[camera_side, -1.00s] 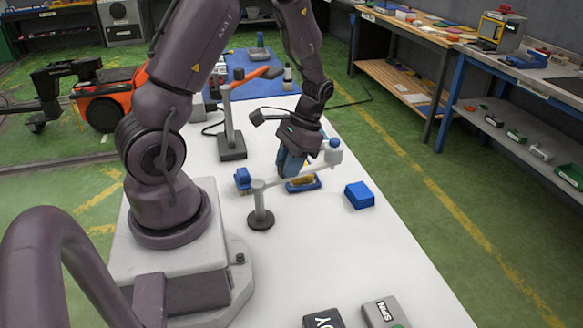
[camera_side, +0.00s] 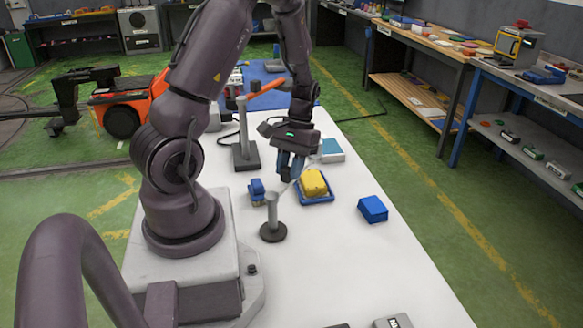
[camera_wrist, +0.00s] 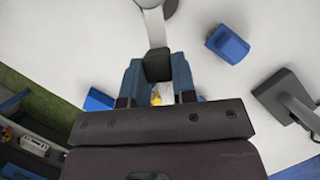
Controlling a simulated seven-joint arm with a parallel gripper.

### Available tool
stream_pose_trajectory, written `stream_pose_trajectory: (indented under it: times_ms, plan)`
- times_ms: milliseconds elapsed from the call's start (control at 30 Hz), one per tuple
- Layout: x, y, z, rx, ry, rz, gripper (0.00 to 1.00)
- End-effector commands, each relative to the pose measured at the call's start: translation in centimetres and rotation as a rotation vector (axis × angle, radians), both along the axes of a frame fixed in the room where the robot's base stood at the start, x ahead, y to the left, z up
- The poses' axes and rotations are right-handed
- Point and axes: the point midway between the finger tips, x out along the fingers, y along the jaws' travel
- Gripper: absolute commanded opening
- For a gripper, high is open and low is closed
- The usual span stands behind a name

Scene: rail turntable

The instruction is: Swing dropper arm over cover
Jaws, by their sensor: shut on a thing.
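The pale grey dropper arm stands on a post (camera_side: 272,208) with a round dark foot. The arm (camera_wrist: 153,28) runs from the post to between my fingers. My gripper (camera_side: 290,172) is shut on a dark part of it, which also shows in the wrist view (camera_wrist: 157,65). The arm's far end is hidden by my gripper. A yellow block (camera_side: 313,182) lies on a blue tray (camera_side: 321,200), just right of my gripper in the side view. A teal-topped white box (camera_side: 331,151) lies behind it. I cannot tell which thing is the cover.
A blue block (camera_side: 373,209) lies to the right on the white table. A small blue piece (camera_side: 257,191) stands left of the post. A second stand with an orange arm (camera_side: 268,88) and dark base (camera_side: 246,158) is behind.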

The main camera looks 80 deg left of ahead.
Motion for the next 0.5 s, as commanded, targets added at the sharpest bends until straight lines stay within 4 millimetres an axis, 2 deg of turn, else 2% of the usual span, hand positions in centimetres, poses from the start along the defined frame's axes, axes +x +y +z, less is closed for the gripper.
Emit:
stream_pose_trajectory:
  times_ms: [400,433,500]
  plan:
    - [-0.08,0.19,0.10,0.004,0.000,0.022,0.00]
    - [-0.09,0.20,0.10,0.004,0.000,0.022,0.30]
    - [-0.09,0.18,0.08,0.004,0.000,0.021,0.46]
